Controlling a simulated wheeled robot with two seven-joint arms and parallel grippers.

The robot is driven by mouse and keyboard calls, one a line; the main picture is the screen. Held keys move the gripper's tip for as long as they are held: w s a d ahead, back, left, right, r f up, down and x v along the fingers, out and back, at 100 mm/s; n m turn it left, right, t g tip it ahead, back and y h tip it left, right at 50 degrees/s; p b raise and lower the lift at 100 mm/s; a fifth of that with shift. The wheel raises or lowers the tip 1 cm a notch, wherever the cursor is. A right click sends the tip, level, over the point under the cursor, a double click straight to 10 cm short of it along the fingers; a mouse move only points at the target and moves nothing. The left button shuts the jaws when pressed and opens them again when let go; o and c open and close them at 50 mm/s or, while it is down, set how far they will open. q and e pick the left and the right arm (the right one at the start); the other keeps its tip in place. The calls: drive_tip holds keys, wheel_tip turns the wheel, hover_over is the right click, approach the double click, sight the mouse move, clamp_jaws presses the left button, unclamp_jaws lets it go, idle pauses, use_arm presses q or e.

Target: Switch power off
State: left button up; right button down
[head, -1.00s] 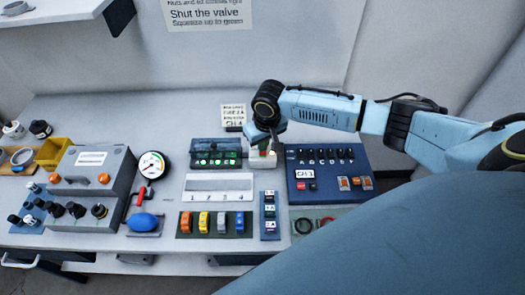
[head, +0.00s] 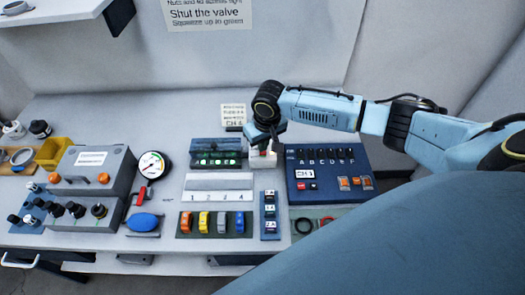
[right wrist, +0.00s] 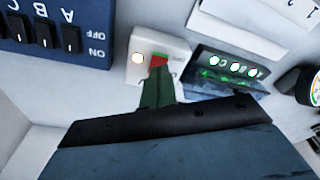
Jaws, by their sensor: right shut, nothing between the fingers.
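A small white box (head: 262,160) with a red and green switch stands between the green-lit panel and the blue switch panel. In the right wrist view the box (right wrist: 150,45) shows a glowing yellowish lamp (right wrist: 137,58) beside the red part of the switch (right wrist: 160,61). My right gripper (right wrist: 158,70) is shut and empty, its tips at the switch and covering part of it. Whether they touch it I cannot tell. In the head view the right gripper (head: 265,143) points down over the box and hides part of it. My left gripper is not in view.
The blue switch panel (head: 330,180) with several black toggles is right of the box. The green-lit panel (head: 216,153) is left of it. In front are coloured rockers (head: 220,222) and a narrow blue strip (head: 270,227). A gauge (head: 152,165) stands further left. The table behind is mostly clear.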

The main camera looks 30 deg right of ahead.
drive_tip(key=shift+f+b, duration=0.3)
drive_tip(key=shift+f, duration=0.55)
idle(0.3)
wheel_tip(320, 180, up, 7)
drive_tip(key=p, duration=0.8)
drive_tip(key=shift+r+p, duration=0.1)
drive_tip(key=shift+p, duration=0.25)
